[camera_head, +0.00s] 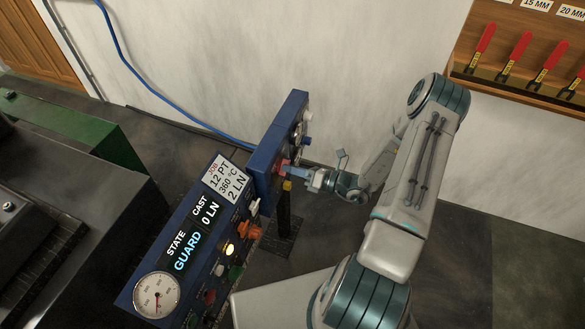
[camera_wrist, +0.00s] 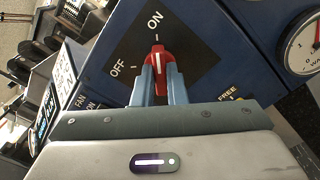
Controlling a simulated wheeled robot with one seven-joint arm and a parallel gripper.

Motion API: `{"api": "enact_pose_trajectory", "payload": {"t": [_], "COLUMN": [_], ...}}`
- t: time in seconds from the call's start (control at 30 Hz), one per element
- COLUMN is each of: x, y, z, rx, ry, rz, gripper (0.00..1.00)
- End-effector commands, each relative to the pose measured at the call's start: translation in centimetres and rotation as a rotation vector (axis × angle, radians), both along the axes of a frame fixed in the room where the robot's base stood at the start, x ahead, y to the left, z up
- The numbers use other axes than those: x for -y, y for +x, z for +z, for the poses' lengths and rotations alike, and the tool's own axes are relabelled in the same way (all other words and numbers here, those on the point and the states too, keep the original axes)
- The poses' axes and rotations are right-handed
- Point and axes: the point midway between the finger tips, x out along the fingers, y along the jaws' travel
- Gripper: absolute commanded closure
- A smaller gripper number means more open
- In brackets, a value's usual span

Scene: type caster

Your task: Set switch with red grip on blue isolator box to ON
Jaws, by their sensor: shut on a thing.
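The blue isolator box (camera_head: 268,150) stands in the middle of the head view; its dark dial plate with OFF and ON labels fills the upper wrist view (camera_wrist: 195,50). The red grip (camera_wrist: 158,58) of the switch sits on that plate. Its white line is about upright in the picture and points towards the ON mark, away from OFF. My gripper (camera_wrist: 161,80) is shut on the red grip, with one blue-grey finger on each side. In the head view my gripper (camera_head: 300,175) reaches the box from the right; the grip is mostly hidden there.
A blue control panel (camera_head: 195,235) with a gauge, displays and knobs stands at the front left of the box. A round gauge (camera_wrist: 305,45) is right of the switch. Red-handled tools (camera_head: 515,50) hang at upper right.

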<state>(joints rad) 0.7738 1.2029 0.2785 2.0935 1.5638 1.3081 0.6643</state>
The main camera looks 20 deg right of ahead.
Motion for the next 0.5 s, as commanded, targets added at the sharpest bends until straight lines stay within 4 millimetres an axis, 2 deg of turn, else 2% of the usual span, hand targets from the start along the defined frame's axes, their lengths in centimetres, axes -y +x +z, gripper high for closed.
{"api": "enact_pose_trajectory", "payload": {"t": [0.33, 0.37, 0.4, 0.5], "x": [0.01, 0.01, 0.01, 0.01], "y": [-0.08, -0.08, -0.07, -0.05], "z": [-0.08, -0.08, -0.08, -0.06], "rx": [-0.005, -0.005, -0.004, -0.003], "ry": [0.002, 0.002, 0.001, 0.001], "rz": [0.0, 0.0, 0.0, 0.0], "gripper": [1.0, 0.8, 0.69, 0.66]}}
